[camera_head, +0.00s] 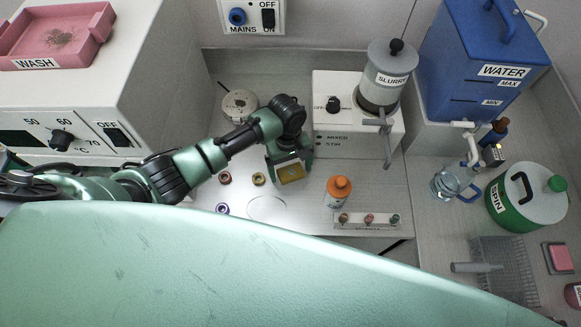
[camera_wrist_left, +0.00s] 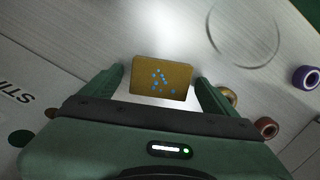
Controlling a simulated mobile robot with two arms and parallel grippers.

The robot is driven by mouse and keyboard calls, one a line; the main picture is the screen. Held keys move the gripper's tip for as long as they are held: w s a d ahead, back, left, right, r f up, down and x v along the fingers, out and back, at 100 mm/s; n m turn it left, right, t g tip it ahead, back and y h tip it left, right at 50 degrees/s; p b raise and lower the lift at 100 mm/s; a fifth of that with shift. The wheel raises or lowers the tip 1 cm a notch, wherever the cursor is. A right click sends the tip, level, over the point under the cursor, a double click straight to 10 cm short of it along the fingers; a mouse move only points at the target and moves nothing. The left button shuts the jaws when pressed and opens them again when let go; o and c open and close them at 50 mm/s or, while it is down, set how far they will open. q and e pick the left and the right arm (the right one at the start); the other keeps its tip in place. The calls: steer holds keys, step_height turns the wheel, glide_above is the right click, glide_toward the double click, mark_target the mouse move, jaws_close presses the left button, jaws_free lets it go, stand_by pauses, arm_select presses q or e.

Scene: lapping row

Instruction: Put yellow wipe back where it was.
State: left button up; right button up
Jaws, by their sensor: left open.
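The yellow wipe (camera_head: 291,172) is a small dull-yellow rectangle with blue specks, seen at the tips of my left gripper (camera_head: 290,168) in the head view. In the left wrist view the wipe (camera_wrist_left: 160,79) lies between the two fingers of my left gripper (camera_wrist_left: 160,85), which are open on either side of it. Whether it rests on the bench or sits slightly above it is hard to tell. My right gripper is in neither view.
Small coloured rings (camera_head: 258,179) lie left of the wipe, near a circle outline (camera_head: 267,208) on the bench. An orange-capped bottle (camera_head: 338,191) and a small rack (camera_head: 366,222) stand to the right. The slurry unit (camera_head: 357,130) stands behind at right.

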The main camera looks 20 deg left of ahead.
mark_target(289, 167)
arm_select(q)
step_height(289, 167, up, 12)
steer(key=w+b, duration=0.1)
steer(key=shift+a+r, duration=0.15)
steer(key=shift+a, duration=0.3)
stand_by(0.5)
